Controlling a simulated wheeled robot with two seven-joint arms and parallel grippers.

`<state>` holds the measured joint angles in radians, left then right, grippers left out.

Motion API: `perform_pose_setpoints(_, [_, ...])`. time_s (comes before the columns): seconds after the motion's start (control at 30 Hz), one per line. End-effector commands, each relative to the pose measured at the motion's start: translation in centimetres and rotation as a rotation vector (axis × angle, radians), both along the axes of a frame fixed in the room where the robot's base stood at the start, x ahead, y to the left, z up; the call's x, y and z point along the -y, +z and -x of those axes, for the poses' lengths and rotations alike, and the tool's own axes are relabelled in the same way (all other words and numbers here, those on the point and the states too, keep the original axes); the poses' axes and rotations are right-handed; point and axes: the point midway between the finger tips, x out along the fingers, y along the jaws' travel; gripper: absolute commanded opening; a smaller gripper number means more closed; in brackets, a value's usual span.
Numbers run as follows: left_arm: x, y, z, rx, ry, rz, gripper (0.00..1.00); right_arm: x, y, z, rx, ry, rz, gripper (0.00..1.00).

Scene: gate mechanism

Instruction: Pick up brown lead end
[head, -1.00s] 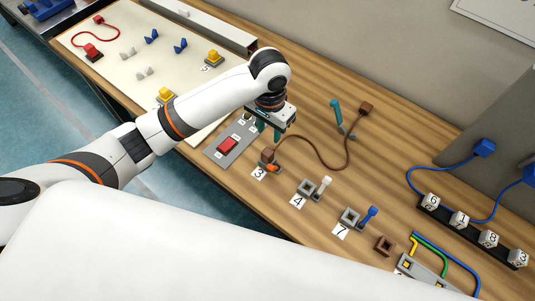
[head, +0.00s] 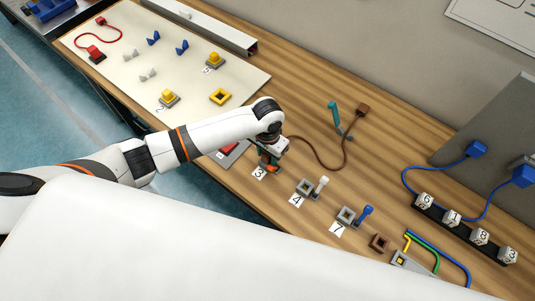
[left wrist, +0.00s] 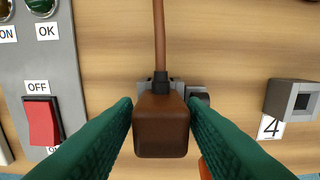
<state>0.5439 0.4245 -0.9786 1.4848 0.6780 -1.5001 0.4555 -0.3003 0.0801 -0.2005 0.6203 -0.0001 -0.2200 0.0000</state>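The brown lead runs across the table, with one brown end block (head: 362,109) lying at the back. Its other end is a brown block (left wrist: 162,125) at the station labelled 3, seen from above in the left wrist view, with the cord leaving it away from me. My left gripper (head: 268,161) is low over this block, and its green fingers (left wrist: 161,115) stand on either side of it. The fingers are apart, with a narrow gap seen at the left side; I cannot tell whether the right finger touches. In the head view the gripper mostly hides this block. My right gripper is not seen.
A grey panel with a red switch (left wrist: 43,122) is left of the block. A grey socket (left wrist: 291,99) labelled 4 is to the right. An orange part (left wrist: 204,168) is close by the right finger. A teal lever (head: 334,114) stands behind.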

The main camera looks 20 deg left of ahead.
Motion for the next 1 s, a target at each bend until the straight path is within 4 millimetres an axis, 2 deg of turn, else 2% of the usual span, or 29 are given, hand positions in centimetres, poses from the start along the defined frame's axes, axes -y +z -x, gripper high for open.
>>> perform_pose_setpoints(0.17, [0.0,0.0,0.0,0.000,-0.001,0.000,0.38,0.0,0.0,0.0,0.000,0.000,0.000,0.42])
perform_pose_setpoints(0.3, [0.0,0.0,0.0,0.000,-0.001,0.000,0.15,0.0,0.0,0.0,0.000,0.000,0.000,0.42])
perform_pose_setpoints(0.4, [0.0,0.0,0.0,0.000,-0.001,0.000,0.03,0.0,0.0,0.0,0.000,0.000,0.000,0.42])
perform_pose_setpoints(0.67, [0.0,0.4,0.0,0.002,-0.001,0.001,0.03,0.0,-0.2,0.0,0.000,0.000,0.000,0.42])
perform_pose_setpoints(0.77, [0.0,1.6,-0.1,0.004,-0.002,0.001,0.03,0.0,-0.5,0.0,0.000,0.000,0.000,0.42])
perform_pose_setpoints(1.0, [0.1,6.4,-0.1,0.005,-0.002,0.002,0.03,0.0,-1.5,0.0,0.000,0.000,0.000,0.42])
